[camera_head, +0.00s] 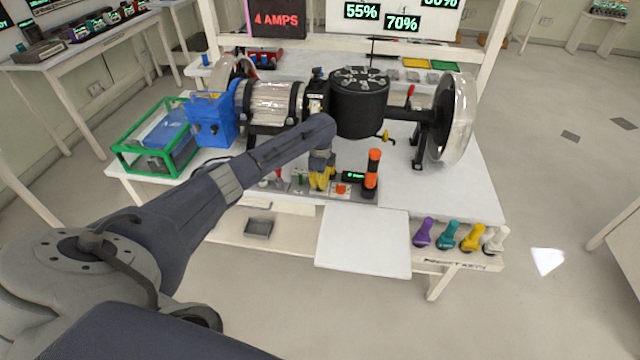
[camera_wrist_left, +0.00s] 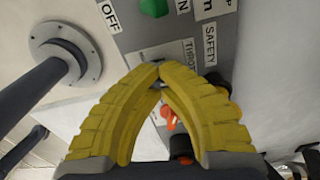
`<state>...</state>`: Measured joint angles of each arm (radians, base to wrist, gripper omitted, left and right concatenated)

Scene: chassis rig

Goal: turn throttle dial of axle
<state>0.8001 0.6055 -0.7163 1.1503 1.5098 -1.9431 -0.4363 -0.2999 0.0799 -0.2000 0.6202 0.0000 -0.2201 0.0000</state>
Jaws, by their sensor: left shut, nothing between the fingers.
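My left gripper (camera_head: 322,183) has yellow fingers and is over the grey control panel (camera_head: 300,189) at the front of the table. In the left wrist view its fingertips (camera_wrist_left: 160,72) meet in an arch with nothing between them. They are close to a partly covered label beginning "THROT". A small orange-red part (camera_wrist_left: 170,117) shows in the gap behind the fingers; I cannot tell if it is the throttle dial. In the head view a small orange knob (camera_head: 342,189) is right of the fingers. Whether the fingertips touch the dial is unclear. My right gripper is not in view.
Black upright parts with orange tops (camera_head: 374,160) stand right of the gripper. A black cylindrical housing (camera_head: 358,105) and clear wheel cover (camera_head: 458,115) are behind. A blue box (camera_head: 208,120) is left. Purple, teal, yellow and white handles line the front right edge.

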